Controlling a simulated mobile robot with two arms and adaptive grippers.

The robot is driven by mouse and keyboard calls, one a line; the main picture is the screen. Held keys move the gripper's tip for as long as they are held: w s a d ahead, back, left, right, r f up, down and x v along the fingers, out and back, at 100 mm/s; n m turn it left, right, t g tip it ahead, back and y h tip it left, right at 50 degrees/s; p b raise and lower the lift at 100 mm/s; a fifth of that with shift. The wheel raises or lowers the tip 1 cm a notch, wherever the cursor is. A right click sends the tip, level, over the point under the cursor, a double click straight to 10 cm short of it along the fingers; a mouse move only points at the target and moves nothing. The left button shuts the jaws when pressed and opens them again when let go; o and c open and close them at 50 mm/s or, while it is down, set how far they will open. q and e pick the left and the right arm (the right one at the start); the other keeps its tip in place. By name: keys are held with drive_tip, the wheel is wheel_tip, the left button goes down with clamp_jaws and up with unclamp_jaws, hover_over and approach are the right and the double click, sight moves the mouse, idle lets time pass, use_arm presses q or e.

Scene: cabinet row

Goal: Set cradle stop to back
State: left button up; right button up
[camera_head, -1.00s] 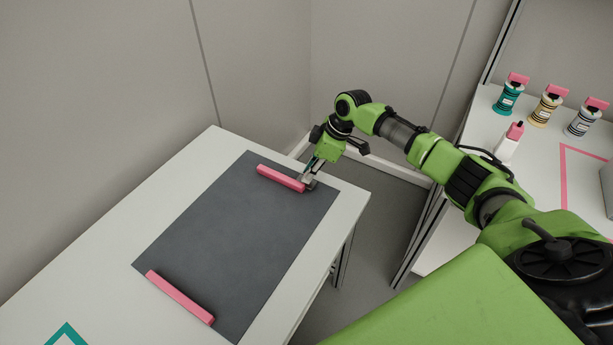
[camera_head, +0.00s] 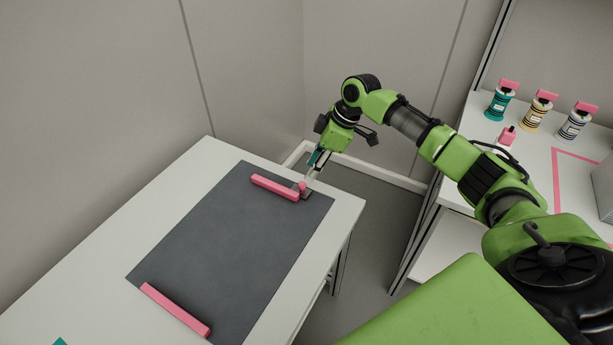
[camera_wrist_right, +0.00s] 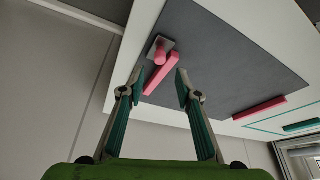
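A dark grey mat (camera_head: 225,245) lies on a white table. On it are a far pink bar (camera_head: 274,187) and a near pink bar (camera_head: 176,310). A small pink knob (camera_head: 302,187) on a grey plate (camera_head: 307,195) stands beside the right end of the far bar. In the wrist view the knob (camera_wrist_right: 160,52) and its plate sit beside the far bar (camera_wrist_right: 161,74). My right gripper (camera_head: 311,172) is just above the knob in the head view. In the wrist view it (camera_wrist_right: 162,85) is open, with nothing held between its fingers. My left gripper is not in view.
A shelf at the right (camera_head: 530,150) holds three pink-topped spools, a pink-capped item (camera_head: 507,135) and a pink outline (camera_head: 556,180). Walls stand behind the table (camera_head: 90,300). A floor gap separates table and shelf.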

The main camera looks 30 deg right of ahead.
drive_tip(key=v, duration=0.5)
drive_tip(key=shift+r, duration=0.15)
idle(0.3)
